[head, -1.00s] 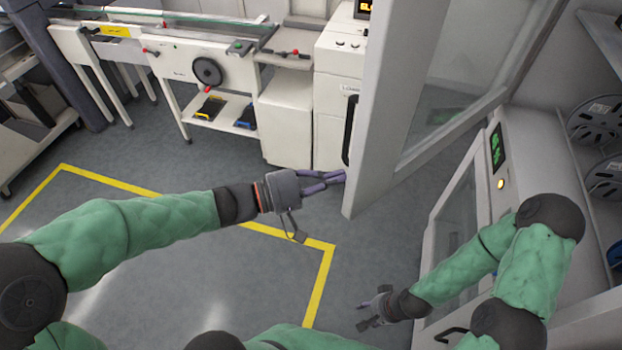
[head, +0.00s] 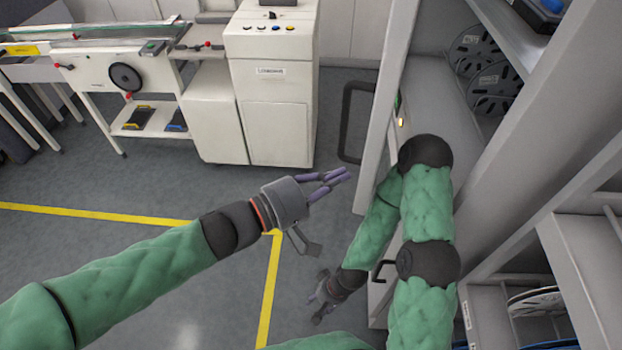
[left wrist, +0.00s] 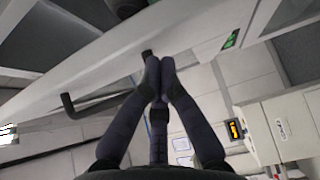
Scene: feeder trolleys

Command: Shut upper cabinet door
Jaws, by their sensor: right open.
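The upper cabinet door (head: 383,105) shows almost edge-on in the head view, its dark handle (head: 346,125) projecting left. The left wrist view shows a pale frame crossing diagonally (left wrist: 100,68) and a dark handle (left wrist: 68,104). My left gripper (head: 343,174) is just left of the door's lower end, below the handle. Its fingertips are together in the left wrist view (left wrist: 158,66), with nothing seen between them; contact with the door is unclear. My right gripper (head: 318,302) is open, low beside the lower cabinet.
Shelves with reels (head: 482,62) stand at the right. A lower dark handle (head: 383,270) is near my right arm. A white machine (head: 270,85) and a conveyor bench (head: 110,65) stand at the back. Grey floor with yellow lines is clear at the left.

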